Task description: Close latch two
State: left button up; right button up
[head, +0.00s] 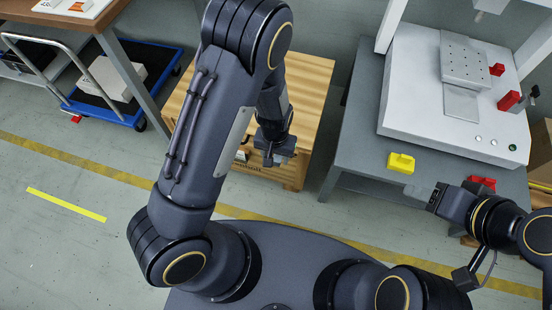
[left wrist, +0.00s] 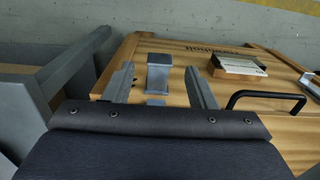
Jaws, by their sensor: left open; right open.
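The wooden crate (head: 312,75) stands on the floor in the middle of the head view, and its face (left wrist: 190,50) fills much of the left wrist view. A grey metal latch piece (left wrist: 158,75) shows there, with a small plate below it. My left gripper (head: 275,155) is open at the crate's front side. In the left wrist view its two fingers (left wrist: 160,88) lie left and right of the latch piece; I cannot tell whether they touch it. No number shows on the latch. My right gripper (head: 413,192) is open and empty by the grey table's front.
A black handle (left wrist: 265,98) and a pale labelled block (left wrist: 238,65) are on the crate face, right of the latch piece. The grey table (head: 350,145) at right bears a white machine (head: 410,80), a yellow block (head: 400,162) and a red block (head: 481,184).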

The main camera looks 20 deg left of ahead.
aim_at(275, 162)
pick_arm(q)
jog(key=shift+f+b, duration=0.35)
jog(key=shift+f, duration=1.15)
grip_shut()
